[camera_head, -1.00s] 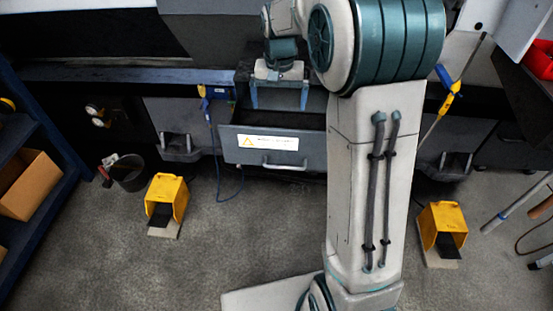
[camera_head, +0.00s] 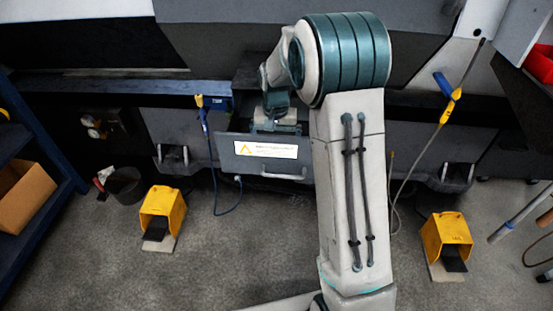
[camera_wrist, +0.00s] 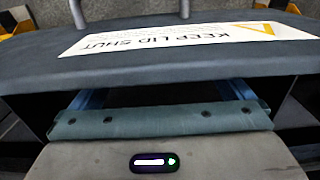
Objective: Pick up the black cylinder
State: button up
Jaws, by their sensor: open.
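I cannot make out the black cylinder in either view. My gripper (camera_head: 276,127) is low at a grey bin (camera_head: 231,151) in the machine front, just behind the bin's front panel. In the wrist view, my gripper (camera_wrist: 162,98) has its two blue fingers wide apart, and their tips are hidden below the panel's top edge (camera_wrist: 160,75). Nothing shows between the visible parts of the fingers. The inside of the bin is mostly hidden by my arm, my gripper and the panel.
The panel bears a warning label (camera_head: 266,149) and a handle (camera_head: 283,176). A blue device (camera_head: 218,103) with a cable hangs left of the bin. Yellow foot pedals (camera_head: 162,209) (camera_head: 446,237) and a dark bucket (camera_head: 125,186) stand on the floor. Open floor lies in front.

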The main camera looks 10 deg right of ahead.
notch_tip(320, 180, down, 4)
jog(key=shift+f+b, duration=0.15)
jog(key=shift+b, duration=0.2)
jog(key=c, duration=1.5)
jog(key=shift+o, duration=0.2)
